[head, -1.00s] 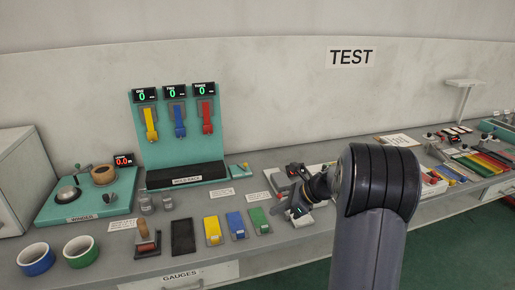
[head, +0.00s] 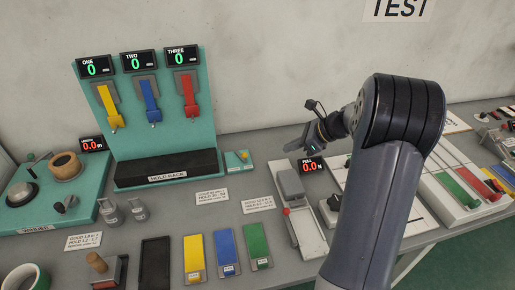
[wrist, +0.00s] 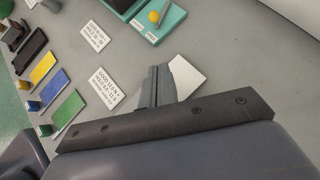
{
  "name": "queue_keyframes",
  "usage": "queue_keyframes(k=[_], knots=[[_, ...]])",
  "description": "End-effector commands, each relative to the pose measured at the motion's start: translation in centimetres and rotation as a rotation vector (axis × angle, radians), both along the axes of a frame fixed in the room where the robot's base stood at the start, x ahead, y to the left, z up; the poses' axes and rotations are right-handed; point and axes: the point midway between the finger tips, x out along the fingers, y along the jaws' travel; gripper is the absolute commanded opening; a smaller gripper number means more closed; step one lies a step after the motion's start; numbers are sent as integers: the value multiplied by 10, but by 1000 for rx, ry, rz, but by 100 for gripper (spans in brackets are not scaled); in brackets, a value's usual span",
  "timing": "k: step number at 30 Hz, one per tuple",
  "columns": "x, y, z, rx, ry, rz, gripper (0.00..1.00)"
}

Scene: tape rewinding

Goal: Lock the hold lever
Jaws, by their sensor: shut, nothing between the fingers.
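A small teal block with a yellow knob (head: 243,155) sits on the bench at the right foot of the hold rack (head: 165,120). It looks like the hold lever. In the wrist view my gripper (wrist: 155,84) points toward the lever with bare bench between.
The pull gauge (head: 289,184) stands right of the lever, below my gripper. Paper cards (head: 258,204) lie in front of the lever. Yellow, blue and green tabs (head: 227,254) lie nearer the front edge. Yellow, blue and red straps hang on the rack.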

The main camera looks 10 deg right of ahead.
Motion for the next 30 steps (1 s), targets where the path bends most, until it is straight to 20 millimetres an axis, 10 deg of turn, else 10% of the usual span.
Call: queue_keyframes(k=[14,30], knots=[[4,6,-6,1,1,1,0],[47,76,-65,0,0,4,0]])
